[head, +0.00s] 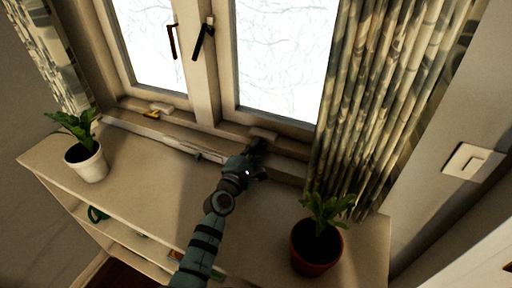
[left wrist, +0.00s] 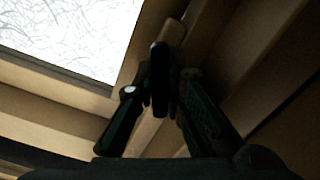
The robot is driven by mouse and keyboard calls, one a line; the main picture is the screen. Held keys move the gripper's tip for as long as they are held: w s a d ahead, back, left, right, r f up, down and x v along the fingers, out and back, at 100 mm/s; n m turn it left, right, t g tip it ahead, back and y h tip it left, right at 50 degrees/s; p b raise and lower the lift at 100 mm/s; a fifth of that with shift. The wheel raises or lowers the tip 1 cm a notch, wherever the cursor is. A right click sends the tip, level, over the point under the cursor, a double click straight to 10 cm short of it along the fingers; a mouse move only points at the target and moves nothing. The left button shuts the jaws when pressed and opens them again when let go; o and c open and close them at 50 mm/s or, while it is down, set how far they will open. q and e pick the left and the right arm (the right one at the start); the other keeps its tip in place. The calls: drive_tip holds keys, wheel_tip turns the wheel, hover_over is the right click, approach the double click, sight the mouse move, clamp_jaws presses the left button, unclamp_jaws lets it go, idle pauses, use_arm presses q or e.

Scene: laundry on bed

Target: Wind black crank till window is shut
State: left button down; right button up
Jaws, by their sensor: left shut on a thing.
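My left gripper (head: 257,147) is at the sill under the right-hand window (head: 283,60). In the left wrist view, its two dark fingers (left wrist: 160,100) are closed around the black crank (left wrist: 159,72), a dark upright piece between them. The crank's pale housing (head: 263,134) shows just beyond the gripper at the bottom of the window frame. In the head view the gripper mostly hides the crank. I cannot tell how far the window stands open. My right gripper is in neither view.
A potted plant in a red-brown pot (head: 315,246) stands right of my arm, and one in a white pot (head: 87,163) at the left. Patterned curtain (head: 385,90) hangs close on the right. The shelf top (head: 135,165) is mostly clear.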

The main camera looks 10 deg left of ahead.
use_arm(q)
drive_tip(key=shift+f, duration=0.2)
drive_tip(key=c, duration=1.6)
unclamp_jaws()
drive_tip(key=shift+c, duration=0.2)
drive_tip(key=shift+s+r, duration=0.1)
drive_tip(key=shift+r, duration=0.05)
drive_tip(key=s, duration=0.4)
drive_tip(key=s+a, duration=0.1)
drive_tip(key=s, duration=0.3)
drive_tip(key=s+a, duration=0.1)
drive_tip(key=s, duration=0.2)
drive_tip(key=shift+s+a, duration=0.15)
drive_tip(key=shift+s, duration=0.25)
